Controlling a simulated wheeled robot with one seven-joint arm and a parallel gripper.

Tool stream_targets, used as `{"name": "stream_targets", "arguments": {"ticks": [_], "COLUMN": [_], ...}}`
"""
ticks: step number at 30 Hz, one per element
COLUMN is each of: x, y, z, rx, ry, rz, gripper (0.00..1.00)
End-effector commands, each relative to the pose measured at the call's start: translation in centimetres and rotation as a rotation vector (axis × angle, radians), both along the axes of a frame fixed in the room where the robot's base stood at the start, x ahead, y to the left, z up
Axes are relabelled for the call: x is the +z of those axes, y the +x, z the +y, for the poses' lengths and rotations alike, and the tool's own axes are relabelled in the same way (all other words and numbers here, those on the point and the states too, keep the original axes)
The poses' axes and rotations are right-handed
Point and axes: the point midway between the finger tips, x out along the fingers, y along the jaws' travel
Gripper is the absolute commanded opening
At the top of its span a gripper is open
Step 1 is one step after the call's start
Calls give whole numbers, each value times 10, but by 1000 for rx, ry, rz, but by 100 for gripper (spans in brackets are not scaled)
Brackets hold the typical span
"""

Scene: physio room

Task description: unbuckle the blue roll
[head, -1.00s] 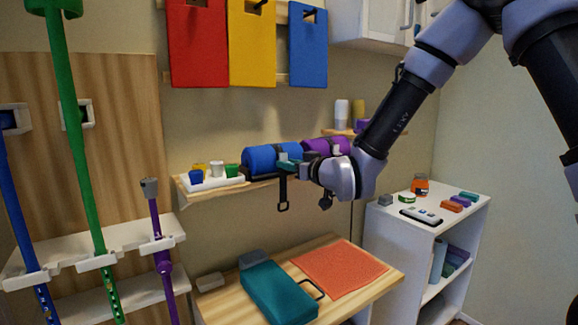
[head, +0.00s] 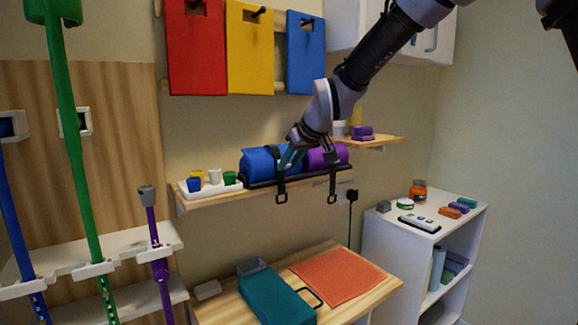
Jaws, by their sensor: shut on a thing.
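The blue roll (head: 257,161) lies on a black holder on the wall shelf, left of the purple roll (head: 330,155). A dark strap (head: 279,170) passes over the blue roll's right part, and its end hangs below the shelf edge with a square buckle ring (head: 281,197). My gripper (head: 288,159) reaches down from the upper right to this strap. The fingers hide part of the strap and the gap between the rolls.
A second strap with a ring (head: 332,192) hangs by the purple roll. A white tray (head: 212,186) with small cups stands left on the shelf. Below, a wooden table (head: 355,308) bears a teal case (head: 276,297) and an orange mat (head: 345,275).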

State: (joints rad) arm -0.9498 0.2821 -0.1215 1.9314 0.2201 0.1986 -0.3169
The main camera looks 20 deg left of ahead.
Motion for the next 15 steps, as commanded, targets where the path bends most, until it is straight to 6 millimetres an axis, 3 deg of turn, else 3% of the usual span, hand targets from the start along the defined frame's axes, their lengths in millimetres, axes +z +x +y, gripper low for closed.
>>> {"name": "stream_targets", "arguments": {"ticks": [15], "x": [13], "y": [5], "z": [3], "rx": [-3], "ry": [-296], "rz": [252], "gripper": [0]}}
